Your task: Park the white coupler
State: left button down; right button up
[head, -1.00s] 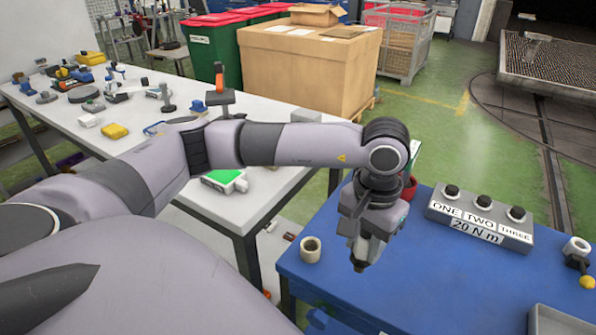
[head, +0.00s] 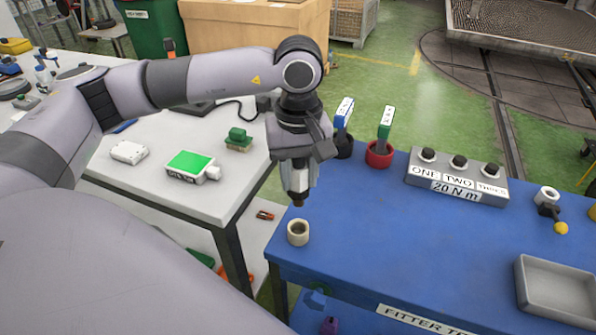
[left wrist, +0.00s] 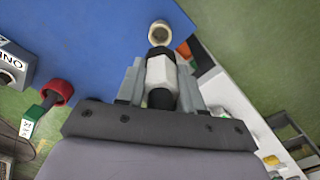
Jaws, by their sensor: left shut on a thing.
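My left gripper (head: 297,172) points down over the near left corner of the blue table and is shut on the white coupler (head: 299,182). The coupler hangs upright, with a white faceted body and a dark lower tip. A beige ring-shaped cup (head: 298,232) stands on the table just below the tip in the head view, with a gap between them. In the left wrist view the coupler (left wrist: 160,73) sits between the two fingers, and its tip lies close to the cup's rim (left wrist: 159,33) in the picture. My right gripper is not in view.
The blue table (head: 390,240) also holds a red cup (head: 379,155) with a green-labelled item, a black cup with a blue one, a grey block marked ONE, TWO, THREE (head: 457,178) and a grey tray (head: 556,288). The table's middle is clear. A white table (head: 150,200) stands left.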

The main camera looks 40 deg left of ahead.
aim_at(298, 197)
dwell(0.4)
pick_arm(q)
jog(key=shift+f+b, duration=0.3)
jog(key=shift+b, duration=0.25)
notch_tip(298, 197, down, 5)
jog(key=b, duration=0.4)
jog(key=shift+f+b, duration=0.1)
jog(key=shift+b, duration=0.3)
jog(key=shift+b, duration=0.65)
dwell(0.9)
jog(key=shift+f+b, duration=2.05)
jog(key=shift+f, duration=0.1)
jog(key=c, duration=0.6)
grip_release()
jog(key=shift+c, duration=0.2)
